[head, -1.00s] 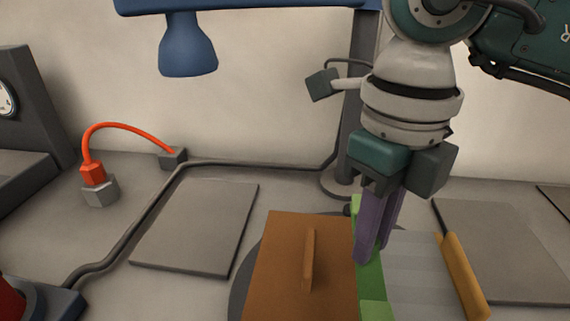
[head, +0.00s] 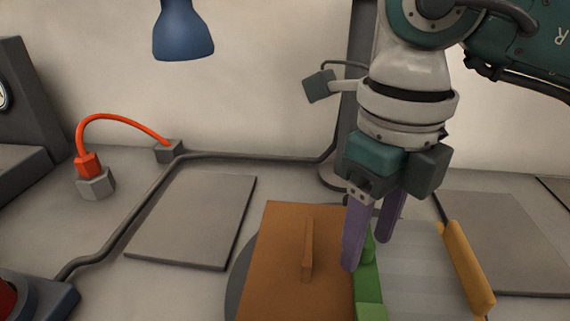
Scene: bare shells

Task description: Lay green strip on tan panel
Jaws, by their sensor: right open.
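The tan panel (head: 280,255), orange-brown with a raised ridge handle, lies in the lower middle of the head view. The green strip (head: 370,291) lies lengthwise along its right edge, between it and a pale grey striped panel. Whether the strip rests on the tan panel or beside it I cannot tell. My right gripper (head: 369,254) points down at the strip's far part. Its two purple fingers are apart, one at the strip's left side and one farther back to the right. The fingers hide part of the strip. My left gripper is not in view.
The striped panel (head: 415,270) has a yellow-orange bar (head: 468,268) along its right side. Grey flat plates (head: 195,222) lie to the left and right. A black cable (head: 125,225) and an orange-corded plug (head: 88,165) are at the left. A blue lamp (head: 183,35) hangs above.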

